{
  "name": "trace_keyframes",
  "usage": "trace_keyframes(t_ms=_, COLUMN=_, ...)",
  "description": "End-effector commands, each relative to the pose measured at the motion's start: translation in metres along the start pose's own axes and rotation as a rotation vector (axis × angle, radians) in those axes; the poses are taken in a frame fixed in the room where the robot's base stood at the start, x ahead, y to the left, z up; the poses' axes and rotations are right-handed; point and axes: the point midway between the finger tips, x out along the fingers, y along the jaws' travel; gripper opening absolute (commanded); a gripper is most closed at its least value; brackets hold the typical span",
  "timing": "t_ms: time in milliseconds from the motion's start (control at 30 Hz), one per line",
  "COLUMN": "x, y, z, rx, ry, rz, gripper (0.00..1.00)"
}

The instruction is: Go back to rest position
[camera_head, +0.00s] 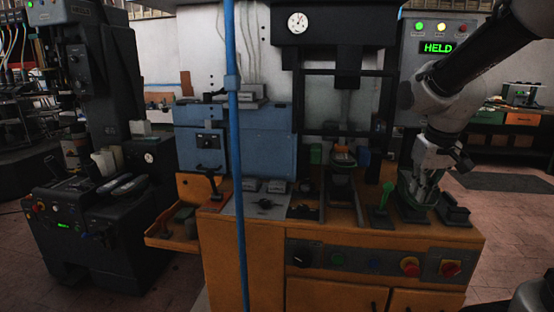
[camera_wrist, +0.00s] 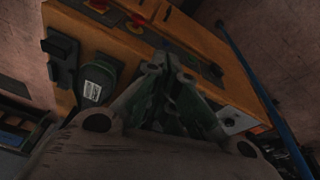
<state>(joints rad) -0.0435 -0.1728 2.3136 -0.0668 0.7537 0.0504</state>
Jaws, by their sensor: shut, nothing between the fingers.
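My gripper (camera_head: 425,190) hangs at the right end of the orange bench, over the dark blocks on its top. Its fingers are shut with nothing between them. In the wrist view the shut fingers (camera_wrist: 165,85) point toward the bench front, with a dark block with a white label (camera_wrist: 93,91) beside them. The heel press (camera_head: 334,25) stands at the back of the bench, with a round gauge and a dark frame. A shoe-like piece (camera_head: 343,158) sits under the press. The grey control box (camera_head: 438,55) behind my arm shows HELD in green.
The orange bench (camera_head: 330,296) has knobs and red buttons (camera_head: 410,266) on its front. A green-handled lever (camera_head: 383,197) stands just left of my gripper. A blue vertical pole (camera_head: 236,130) rises in front. A black machine (camera_head: 95,225) stands at the left. Open floor lies at the right.

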Motion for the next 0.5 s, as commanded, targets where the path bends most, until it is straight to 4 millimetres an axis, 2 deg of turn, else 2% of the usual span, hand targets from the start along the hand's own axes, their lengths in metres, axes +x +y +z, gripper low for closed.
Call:
trace_keyframes(t_ms=33, x=-0.011, y=0.001, z=0.023, rx=0.002, ry=-0.012, rz=-0.004, gripper=0.00)
trace_keyframes(t_ms=100, x=-0.023, y=0.000, z=0.056, rx=0.004, ry=-0.035, rz=-0.013, gripper=0.00)
trace_keyframes(t_ms=200, x=-0.041, y=0.000, z=0.099, rx=0.011, ry=-0.040, rz=-0.025, gripper=0.00)
trace_keyframes(t_ms=300, x=-0.054, y=-0.001, z=0.134, rx=0.022, ry=-0.015, rz=-0.035, gripper=0.00)
trace_keyframes(t_ms=400, x=-0.065, y=-0.001, z=0.150, rx=0.034, ry=0.041, rz=-0.038, gripper=0.00)
trace_keyframes(t_ms=500, x=-0.074, y=0.000, z=0.154, rx=0.041, ry=0.093, rz=-0.036, gripper=0.00)
